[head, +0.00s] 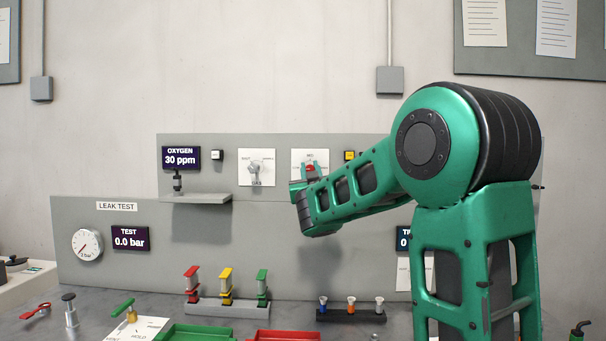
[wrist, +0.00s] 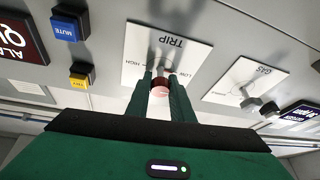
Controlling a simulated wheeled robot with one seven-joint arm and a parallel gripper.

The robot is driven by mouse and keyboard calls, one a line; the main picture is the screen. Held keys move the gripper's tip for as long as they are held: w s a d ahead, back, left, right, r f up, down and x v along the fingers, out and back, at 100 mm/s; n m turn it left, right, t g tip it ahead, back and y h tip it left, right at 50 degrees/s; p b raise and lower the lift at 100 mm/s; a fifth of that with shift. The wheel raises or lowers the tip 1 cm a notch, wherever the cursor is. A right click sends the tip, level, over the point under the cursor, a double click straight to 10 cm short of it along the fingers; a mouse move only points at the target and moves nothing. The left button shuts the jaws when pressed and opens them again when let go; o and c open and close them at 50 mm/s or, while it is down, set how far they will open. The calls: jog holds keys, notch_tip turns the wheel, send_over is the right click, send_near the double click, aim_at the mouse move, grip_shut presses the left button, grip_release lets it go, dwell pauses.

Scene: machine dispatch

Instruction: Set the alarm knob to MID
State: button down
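The alarm knob (head: 310,168) is a small red-ended knob on a white plate (head: 298,155) on the grey back panel. In the wrist view the knob (wrist: 160,86) sits in front of the plate (wrist: 140,45), which reads TRIP, HIGH and LOW upside down. My gripper (wrist: 161,92) has one finger on each side of the knob, with no clear gap, and looks shut on it. In the head view my gripper (head: 310,175) is at the plate, partly hidden by my arm. The knob's pointing direction cannot be read clearly.
A GAS knob plate (head: 257,167) is beside it, with the oxygen display (head: 181,158) further left. A blue MUTE button (wrist: 68,24) and a yellow button (wrist: 80,75) are close by. Coloured valves (head: 226,287) and trays (head: 195,333) stand on the bench below.

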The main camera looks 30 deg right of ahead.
jog(key=shift+a, duration=0.45)
jog(key=shift+w, duration=0.1)
jog(key=shift+m, duration=0.4)
jog(key=m+h, duration=0.1)
jog(key=m, duration=0.1)
jog(key=shift+w+m+g, duration=0.1)
jog(key=shift+m+g, duration=0.2)
jog(key=m+g+h, duration=0.1)
jog(key=m+h, duration=0.1)
jog(key=m, duration=0.2)
jog(key=m+g+h, duration=0.2)
jog(key=m, duration=0.3)
jog(key=m+g, duration=0.1)
jog(key=m, duration=0.2)
jog(key=m+g+h, duration=0.1)
jog(key=m+g, duration=0.1)
jog(key=m, duration=0.2)
jog(key=shift+d+g, duration=0.1)
jog(key=shift+g, duration=0.2)
jog(key=shift+d+m+g, duration=0.1)
jog(key=shift+m+g, duration=0.9)
jog(key=shift+m, duration=1.3)
jog(key=shift+f, duration=0.1)
